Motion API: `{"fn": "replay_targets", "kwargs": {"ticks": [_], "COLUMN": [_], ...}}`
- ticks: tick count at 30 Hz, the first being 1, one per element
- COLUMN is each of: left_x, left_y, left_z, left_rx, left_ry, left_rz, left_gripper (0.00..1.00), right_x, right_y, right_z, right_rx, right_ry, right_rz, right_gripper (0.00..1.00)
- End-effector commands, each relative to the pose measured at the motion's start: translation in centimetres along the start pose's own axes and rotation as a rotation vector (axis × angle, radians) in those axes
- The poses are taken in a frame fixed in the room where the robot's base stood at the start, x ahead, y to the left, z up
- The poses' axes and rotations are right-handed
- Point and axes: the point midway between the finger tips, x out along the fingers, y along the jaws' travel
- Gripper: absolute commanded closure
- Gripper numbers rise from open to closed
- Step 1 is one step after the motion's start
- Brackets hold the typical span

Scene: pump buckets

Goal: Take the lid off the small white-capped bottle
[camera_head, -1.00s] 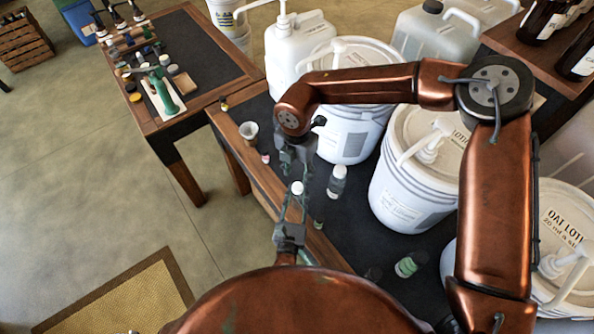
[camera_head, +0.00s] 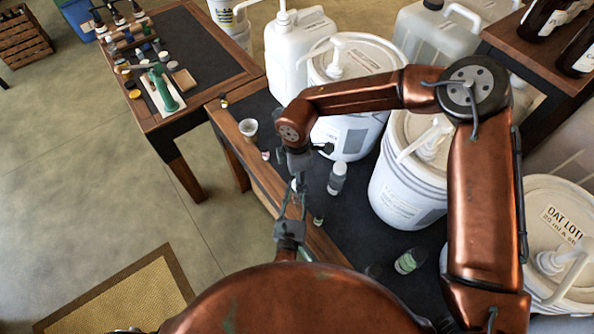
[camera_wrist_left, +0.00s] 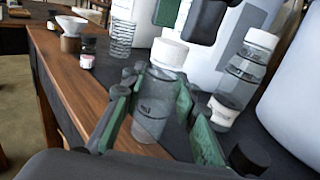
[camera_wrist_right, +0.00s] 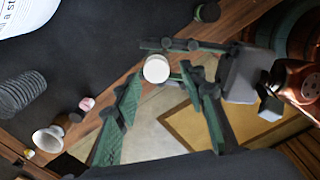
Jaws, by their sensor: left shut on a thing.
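The small clear bottle (camera_wrist_left: 153,108) with a white cap (camera_wrist_left: 169,53) stands upright between the fingers of my left gripper (camera_wrist_left: 158,84), which is shut on its body. The cap also shows in the right wrist view (camera_wrist_right: 157,69), above the left fingers. In the head view the bottle is mostly hidden by the grippers. My right gripper (camera_wrist_right: 161,78) is open and empty, pointing down over the cap. The cap shows between and beyond its fingertips. In the left wrist view the right fingers (camera_wrist_left: 190,18) are above the cap, apart from it.
Another clear white-capped bottle (camera_wrist_left: 240,78) stands on the dark tabletop beside the held one. A green-labelled bottle (camera_head: 410,261) stands nearer. Large white pump buckets (camera_head: 403,190) stand behind. A funnel-like cup (camera_head: 249,128) is at the table's left edge. The floor to the left is open.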

Motion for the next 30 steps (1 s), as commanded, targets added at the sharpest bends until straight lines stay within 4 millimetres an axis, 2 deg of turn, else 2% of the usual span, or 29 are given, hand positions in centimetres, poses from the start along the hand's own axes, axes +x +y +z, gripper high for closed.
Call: {"fn": "replay_targets", "kwargs": {"ticks": [1,6,16,30], "left_x": [-0.1,-0.1,-0.1,-0.1], "left_y": [0.1,0.1,0.1,0.1], "left_z": [-0.8,-0.8,-0.8,-0.8], "left_rx": [0.002,0.002,0.002,0.001], "left_ry": [0.013,0.013,0.013,0.013], "left_rz": [0.0,0.0,0.0,0.001], "left_gripper": [1.0,1.0,1.0,1.0], "right_x": [0.8,2.1,2.5,2.5], "right_y": [0.0,0.0,0.0,-0.2], "right_z": [0.0,0.0,0.0,0.0], "right_rx": [0.001,0.0,0.0,-0.001], "right_ry": [0.0,0.001,0.001,0.0], "right_rz": [-0.001,-0.001,0.0,-0.005], "right_gripper": [0.62,0.62,0.62,0.94]}}
